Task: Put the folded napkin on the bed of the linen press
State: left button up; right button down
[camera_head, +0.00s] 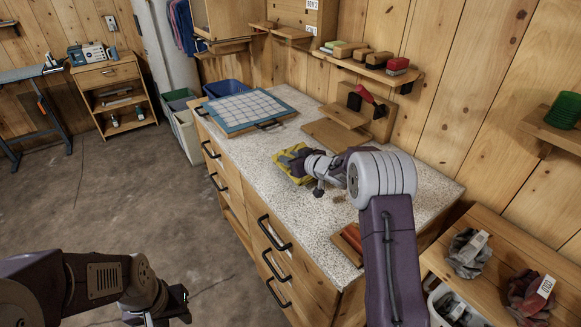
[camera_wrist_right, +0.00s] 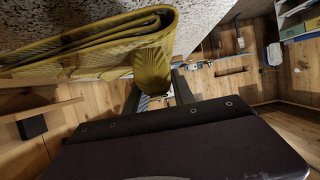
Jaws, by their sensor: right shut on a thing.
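The folded napkin (camera_head: 284,158) is mustard yellow and lies at my right gripper (camera_head: 297,163) over the speckled counter, partly hidden by it. In the right wrist view the napkin (camera_wrist_right: 95,42) has a folded edge bunched between the fingers (camera_wrist_right: 155,85), which are shut on it. I cannot tell whether it touches the counter. The linen press (camera_head: 368,112) is wooden with a red handle and stands against the back wall. Its flat wooden bed (camera_head: 327,135) lies in front, bare, just beyond the napkin. My left gripper (camera_head: 168,312) hangs low over the floor; its fingers are unclear.
A blue-framed board with a white grid (camera_head: 246,109) lies on the counter's left part. An orange-red item (camera_head: 352,236) is at the front edge. A shelf (camera_head: 366,68) with brushes hangs above the press. Bins (camera_head: 184,122) stand left of the counter.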

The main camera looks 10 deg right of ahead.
notch_tip(320, 180, down, 3)
jog(key=shift+w+f, duration=0.15)
jog(key=shift+b, duration=0.3)
jog(key=c, duration=1.1)
grip_release()
jog(key=shift+f, duration=0.1)
jog(key=shift+o, duration=0.2)
